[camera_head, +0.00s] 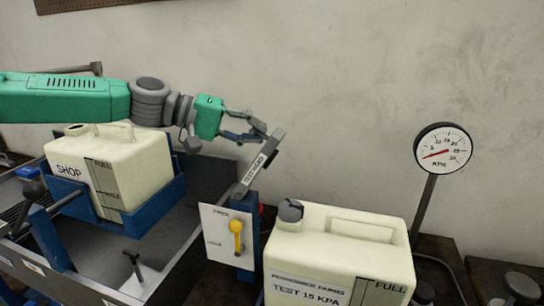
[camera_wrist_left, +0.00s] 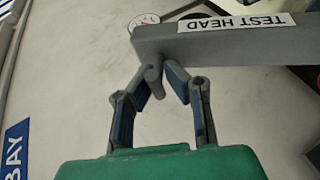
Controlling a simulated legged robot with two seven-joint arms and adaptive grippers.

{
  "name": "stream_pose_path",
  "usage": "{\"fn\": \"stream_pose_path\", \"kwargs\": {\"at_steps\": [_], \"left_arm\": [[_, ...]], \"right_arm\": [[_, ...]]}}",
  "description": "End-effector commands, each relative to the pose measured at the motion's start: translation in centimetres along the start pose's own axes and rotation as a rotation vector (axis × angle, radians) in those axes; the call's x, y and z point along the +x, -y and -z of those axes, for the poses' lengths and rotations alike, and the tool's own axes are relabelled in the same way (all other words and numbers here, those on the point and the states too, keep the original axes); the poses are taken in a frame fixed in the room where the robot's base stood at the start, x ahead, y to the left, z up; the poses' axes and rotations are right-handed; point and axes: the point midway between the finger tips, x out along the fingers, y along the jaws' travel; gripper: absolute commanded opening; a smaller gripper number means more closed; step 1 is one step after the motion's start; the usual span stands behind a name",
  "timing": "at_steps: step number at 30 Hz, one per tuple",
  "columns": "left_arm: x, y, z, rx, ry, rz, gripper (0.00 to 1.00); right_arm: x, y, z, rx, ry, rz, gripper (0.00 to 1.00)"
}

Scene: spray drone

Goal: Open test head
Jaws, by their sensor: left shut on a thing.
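The test head (camera_head: 259,163) is a grey bar with a white TEST HEAD label. In the head view it rises tilted, up and to the right, from above a blue post (camera_head: 245,205). My left gripper (camera_head: 262,134) is at its upper end. In the left wrist view, the fingers of my left gripper (camera_wrist_left: 155,76) close on a small grey peg (camera_wrist_left: 153,88) at the end of the test head (camera_wrist_left: 215,46). My right gripper is out of view.
A cream TEST 15 KPA tank (camera_head: 335,250) with a grey cap stands right of the post. A dial gauge (camera_head: 443,148) on a stalk stands farther right. A cream SHOP tank (camera_head: 140,165) sits in a blue cradle (camera_head: 150,207) below my left arm. Bare wall lies behind.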

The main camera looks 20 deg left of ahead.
Motion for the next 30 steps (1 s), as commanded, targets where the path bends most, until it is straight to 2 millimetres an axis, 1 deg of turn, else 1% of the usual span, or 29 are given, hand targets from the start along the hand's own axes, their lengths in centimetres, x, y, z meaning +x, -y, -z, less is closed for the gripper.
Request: {"fn": "stream_pose_path", "kwargs": {"at_steps": [1,4,9,18,30], "left_arm": [[-0.5,0.7,0.3,-0.020,-0.004,-0.043,0.00],[-1.6,0.8,0.8,-0.050,-0.004,-0.113,0.00],[-3.0,1.0,1.3,-0.084,-0.001,-0.203,0.00],[-4.4,1.5,1.9,-0.080,-0.002,-0.194,0.00],[-4.7,1.7,2.0,-0.081,-0.001,-0.192,0.00]], "right_arm": [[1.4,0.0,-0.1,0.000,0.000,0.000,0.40],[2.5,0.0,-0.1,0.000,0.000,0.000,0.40],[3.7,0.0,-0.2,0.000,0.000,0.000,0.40],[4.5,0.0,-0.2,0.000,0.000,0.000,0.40],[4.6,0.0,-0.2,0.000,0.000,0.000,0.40]]}}
